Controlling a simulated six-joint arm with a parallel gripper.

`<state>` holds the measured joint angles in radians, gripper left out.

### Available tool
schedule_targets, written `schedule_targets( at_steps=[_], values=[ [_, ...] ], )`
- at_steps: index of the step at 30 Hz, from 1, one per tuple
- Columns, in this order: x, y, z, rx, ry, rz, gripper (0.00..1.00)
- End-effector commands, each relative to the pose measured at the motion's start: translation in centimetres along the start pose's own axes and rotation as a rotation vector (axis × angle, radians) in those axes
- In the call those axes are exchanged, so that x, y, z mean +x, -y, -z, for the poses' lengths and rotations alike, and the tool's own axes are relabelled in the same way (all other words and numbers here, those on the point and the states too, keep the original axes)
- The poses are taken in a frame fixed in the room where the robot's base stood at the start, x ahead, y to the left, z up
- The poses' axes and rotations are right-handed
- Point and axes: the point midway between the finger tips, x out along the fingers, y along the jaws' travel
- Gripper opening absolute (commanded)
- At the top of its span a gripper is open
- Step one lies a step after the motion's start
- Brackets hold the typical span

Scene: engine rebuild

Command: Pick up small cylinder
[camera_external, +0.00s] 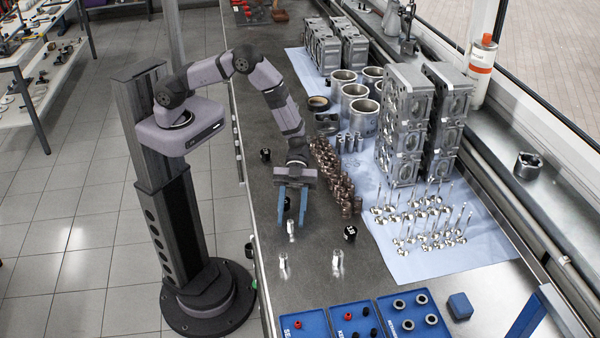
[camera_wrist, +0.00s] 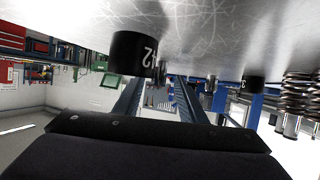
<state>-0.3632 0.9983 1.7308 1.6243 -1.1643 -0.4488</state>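More small silver pieces stand on the bench at the front left (camera_external: 284,267) and front right (camera_external: 338,264). A black numbered cylinder (camera_external: 287,203) shows behind the fingers.
Another black numbered piece (camera_external: 350,233) stands to the right, one (camera_external: 265,155) behind. Rows of copper-coloured springs (camera_external: 338,180) stand close right of my gripper. Valves (camera_external: 430,225) stand on a blue cloth. Blue trays (camera_external: 305,324) are at the front.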

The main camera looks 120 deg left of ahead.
Motion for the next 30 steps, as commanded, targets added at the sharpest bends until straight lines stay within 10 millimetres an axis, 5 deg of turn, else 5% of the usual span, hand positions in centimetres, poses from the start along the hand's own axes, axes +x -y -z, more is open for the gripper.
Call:
schedule_targets(
  at_steps=[6, 15, 20, 30],
  values=[
    [2.2, -0.1, 0.1, 0.001, 0.001, -0.001, 0.37],
    [2.6, 0.0, 0.0, 0.000, 0.001, 0.001, 0.37],
    [2.6, 0.0, 0.0, 0.000, 0.001, 0.001, 0.00],
    [2.5, 0.0, 0.1, 0.001, 0.000, 0.001, 0.00]
  ],
)
